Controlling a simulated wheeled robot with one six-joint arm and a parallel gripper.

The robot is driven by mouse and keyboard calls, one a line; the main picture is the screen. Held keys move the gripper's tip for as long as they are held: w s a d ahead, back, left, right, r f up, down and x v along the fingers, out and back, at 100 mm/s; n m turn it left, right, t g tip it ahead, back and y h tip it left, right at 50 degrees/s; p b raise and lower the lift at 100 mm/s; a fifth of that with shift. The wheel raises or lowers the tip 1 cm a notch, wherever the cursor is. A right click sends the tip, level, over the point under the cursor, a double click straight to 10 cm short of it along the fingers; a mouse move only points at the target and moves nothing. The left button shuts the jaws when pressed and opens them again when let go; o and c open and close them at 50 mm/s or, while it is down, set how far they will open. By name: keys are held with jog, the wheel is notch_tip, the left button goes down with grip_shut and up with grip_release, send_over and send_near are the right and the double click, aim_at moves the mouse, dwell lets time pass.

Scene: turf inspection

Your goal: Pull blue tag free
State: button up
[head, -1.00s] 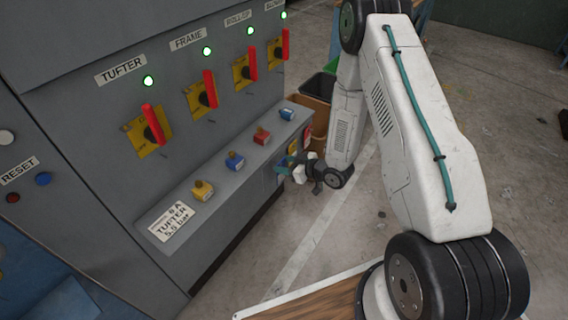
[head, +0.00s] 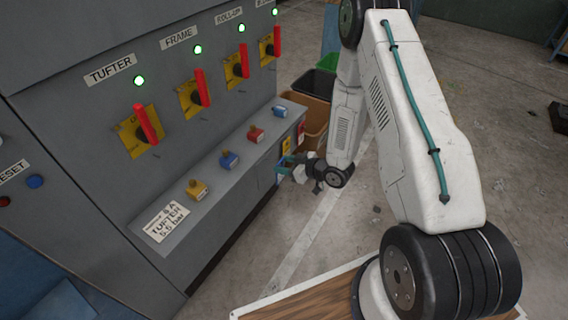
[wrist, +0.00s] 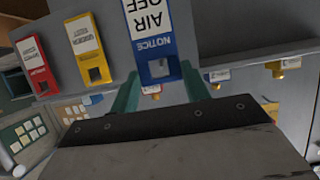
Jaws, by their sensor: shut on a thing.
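A blue-and-white tag (wrist: 158,50) reading NOTICE AIR OFF stands in the middle of the wrist view. The teal fingers of my gripper (wrist: 157,88) are shut on its lower part, one on each side. Its upper end is cut off by the frame, so I cannot tell whether it still hangs from anything. A yellow tag (wrist: 88,48) and a red tag (wrist: 38,66) hang to its left, apart from the fingers. In the head view my gripper (head: 287,165) is low at the far end of the grey cabinet (head: 150,215), and the blue tag is barely visible there.
The cabinet's ledge carries several padlocks, such as a yellow one (head: 197,189) and a blue one (head: 229,160). Red switch handles (head: 147,123) stand above it under lit green lamps. Brown and black bins (head: 316,84) stand beyond my gripper. The floor to the right is open.

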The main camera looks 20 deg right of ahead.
jog(key=shift+s+d, duration=0.65)
jog(key=shift+s, duration=0.25)
jog(key=shift+s+d, duration=0.6)
jog(key=shift+s, duration=0.3)
